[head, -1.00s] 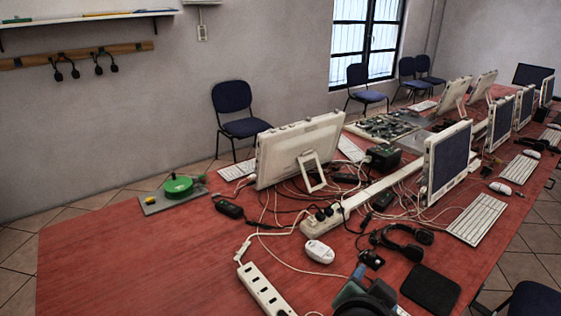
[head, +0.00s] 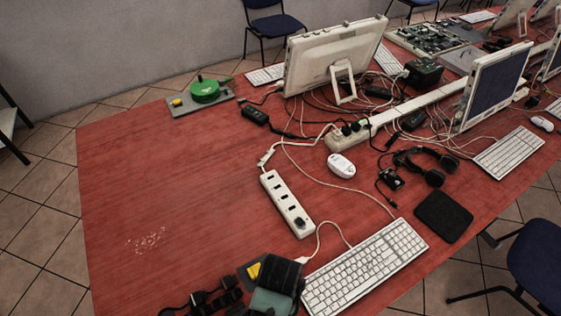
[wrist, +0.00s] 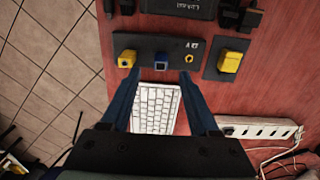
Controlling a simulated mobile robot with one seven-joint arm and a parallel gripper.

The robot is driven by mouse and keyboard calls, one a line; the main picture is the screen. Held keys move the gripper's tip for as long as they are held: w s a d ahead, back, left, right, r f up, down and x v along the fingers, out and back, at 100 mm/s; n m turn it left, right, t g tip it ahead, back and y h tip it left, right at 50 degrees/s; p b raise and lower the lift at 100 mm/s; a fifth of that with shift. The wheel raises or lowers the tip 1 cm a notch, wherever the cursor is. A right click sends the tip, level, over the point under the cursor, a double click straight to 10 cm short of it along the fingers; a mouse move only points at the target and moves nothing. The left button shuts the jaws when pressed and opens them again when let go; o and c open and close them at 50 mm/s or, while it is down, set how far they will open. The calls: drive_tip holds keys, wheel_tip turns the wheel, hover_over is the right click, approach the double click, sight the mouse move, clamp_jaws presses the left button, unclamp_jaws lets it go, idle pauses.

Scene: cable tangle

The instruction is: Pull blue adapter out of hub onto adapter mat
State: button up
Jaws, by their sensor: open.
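In the wrist view the hub (wrist: 143,45) is a dark bar. The blue adapter (wrist: 161,63) sits at its middle, with a yellow adapter (wrist: 127,59) to its left and a small yellow ring mark to its right. My gripper (wrist: 160,75) is open and empty, with its fingertips on either side of the blue adapter; I cannot tell its height above it. A dark square mat (wrist: 213,69), seemingly the adapter mat, lies right of the hub and bears a yellow block (wrist: 229,62). In the head view my gripper (head: 273,298) is at the bottom edge and hides much of the hub.
A white keyboard (head: 365,268) lies beside my gripper on the red table, and a white power strip (head: 287,204) lies behind it. A labelled black box (wrist: 180,6) stands beyond the hub. The left table area is mostly clear.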

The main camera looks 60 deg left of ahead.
wheel_tip(320, 180, down, 7)
drive_tip(key=shift+w+r, duration=0.1)
idle(0.3)
clamp_jaws()
idle(0.5)
